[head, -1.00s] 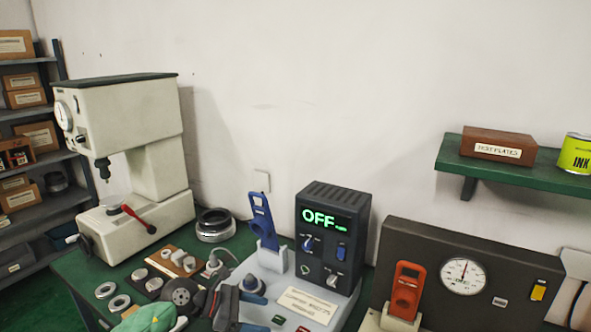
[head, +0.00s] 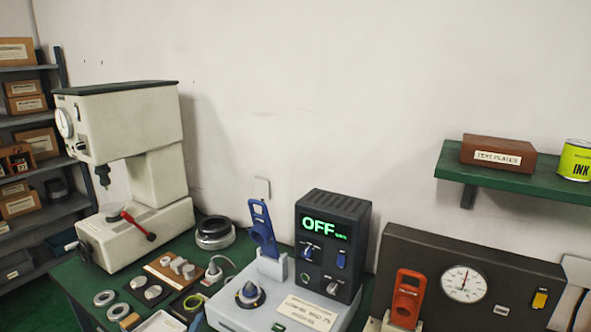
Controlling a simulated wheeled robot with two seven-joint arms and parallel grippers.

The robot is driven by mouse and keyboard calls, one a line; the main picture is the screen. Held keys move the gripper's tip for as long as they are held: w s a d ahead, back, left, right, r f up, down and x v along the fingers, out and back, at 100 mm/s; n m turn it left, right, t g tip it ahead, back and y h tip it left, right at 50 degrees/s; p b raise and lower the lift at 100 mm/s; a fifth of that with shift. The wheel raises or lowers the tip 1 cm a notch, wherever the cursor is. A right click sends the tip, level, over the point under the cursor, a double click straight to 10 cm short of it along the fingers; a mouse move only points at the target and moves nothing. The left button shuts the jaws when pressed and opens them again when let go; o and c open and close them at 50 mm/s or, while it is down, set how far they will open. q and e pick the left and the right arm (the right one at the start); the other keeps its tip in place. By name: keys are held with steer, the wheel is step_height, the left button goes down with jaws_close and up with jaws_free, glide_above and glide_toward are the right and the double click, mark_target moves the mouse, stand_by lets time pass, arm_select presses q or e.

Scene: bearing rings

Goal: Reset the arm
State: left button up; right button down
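Neither of my grippers shows in the head view, and no part of my arms can be made out. The green bench (head: 75,284) shows along the lower left. Several metal rings (head: 104,298) lie at the left front of the bench.
A white press (head: 130,170) with a red lever stands at the left. A dark gauge panel (head: 465,265) with an orange-handled tool (head: 407,297) stands at the right. A green wall shelf (head: 520,178) holds a brown box (head: 497,152) and an ink tin (head: 575,160).

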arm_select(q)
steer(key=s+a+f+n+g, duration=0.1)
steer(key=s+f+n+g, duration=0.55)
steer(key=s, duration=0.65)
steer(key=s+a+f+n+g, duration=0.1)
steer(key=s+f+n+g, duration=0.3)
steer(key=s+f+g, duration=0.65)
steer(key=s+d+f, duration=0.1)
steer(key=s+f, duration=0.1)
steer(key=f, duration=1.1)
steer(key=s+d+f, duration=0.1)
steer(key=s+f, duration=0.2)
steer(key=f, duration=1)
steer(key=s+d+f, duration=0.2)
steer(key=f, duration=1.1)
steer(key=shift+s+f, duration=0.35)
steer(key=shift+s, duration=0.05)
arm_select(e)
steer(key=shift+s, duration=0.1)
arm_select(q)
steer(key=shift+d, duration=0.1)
